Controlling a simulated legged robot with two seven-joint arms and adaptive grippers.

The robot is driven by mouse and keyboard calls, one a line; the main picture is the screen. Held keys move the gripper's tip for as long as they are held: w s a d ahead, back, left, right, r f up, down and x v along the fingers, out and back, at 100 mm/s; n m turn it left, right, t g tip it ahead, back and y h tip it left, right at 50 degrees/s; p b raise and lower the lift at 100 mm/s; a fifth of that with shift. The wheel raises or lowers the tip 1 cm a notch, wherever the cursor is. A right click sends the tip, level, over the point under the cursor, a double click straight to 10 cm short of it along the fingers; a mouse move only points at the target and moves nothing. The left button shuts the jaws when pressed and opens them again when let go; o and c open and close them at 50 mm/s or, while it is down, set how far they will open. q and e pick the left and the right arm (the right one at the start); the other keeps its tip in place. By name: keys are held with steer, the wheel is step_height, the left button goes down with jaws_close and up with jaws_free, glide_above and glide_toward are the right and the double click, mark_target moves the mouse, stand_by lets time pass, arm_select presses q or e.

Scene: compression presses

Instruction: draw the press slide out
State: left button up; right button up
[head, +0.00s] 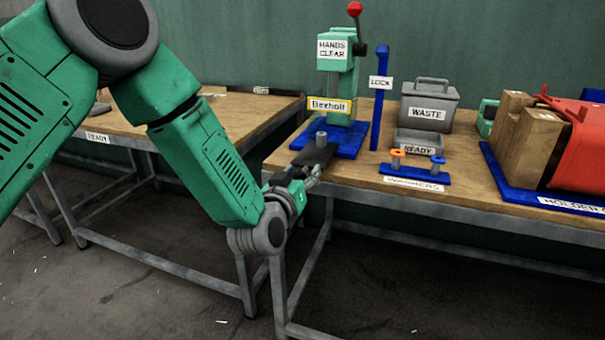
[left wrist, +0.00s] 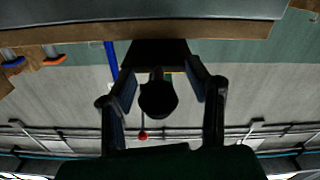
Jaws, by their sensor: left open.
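The green press (head: 338,95) stands on a blue base (head: 349,141) on the wooden bench. Its dark slide (head: 314,156) extends at the front toward the bench edge, with a grey cylinder (head: 321,139) on it. The slide also shows in the left wrist view as a dark block (left wrist: 155,52). My left gripper (head: 312,178) is open at the front of the slide. In the left wrist view its fingers (left wrist: 161,85) stand on either side of a dark round knob (left wrist: 158,99), with gaps visible. My right gripper is not in view.
A blue LOCK post (head: 377,105), a WASHERS holder (head: 415,177), a READY tray (head: 417,141) and a grey WASTE bin (head: 428,108) stand right of the press. Boxes and a red object (head: 577,145) are farther right. Another bench (head: 230,116) is at left.

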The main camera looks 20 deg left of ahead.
arm_select(q)
steer(key=shift+s, duration=0.3)
steer(key=s, duration=1.1)
steer(key=shift+s+a, duration=0.15)
steer(key=s+a+f+m+g+p, duration=0.1)
steer(key=s+f+g, duration=0.5)
steer(key=f, duration=0.5)
steer(key=s+a+f+m+g+p, duration=0.1)
steer(key=s+f+g, duration=0.3)
steer(key=s+f, duration=0.45)
steer(key=s+a+f+g, duration=0.3)
steer(key=s+f, duration=0.1)
steer(key=s, duration=0.4)
steer(key=s+a+f+g, duration=0.2)
steer(key=s+f+g, duration=0.2)
steer(key=s, duration=0.5)
steer(key=shift+a+f+y, duration=0.3)
steer(key=shift+a+f, duration=0.1)
steer(key=shift+f, duration=0.4)
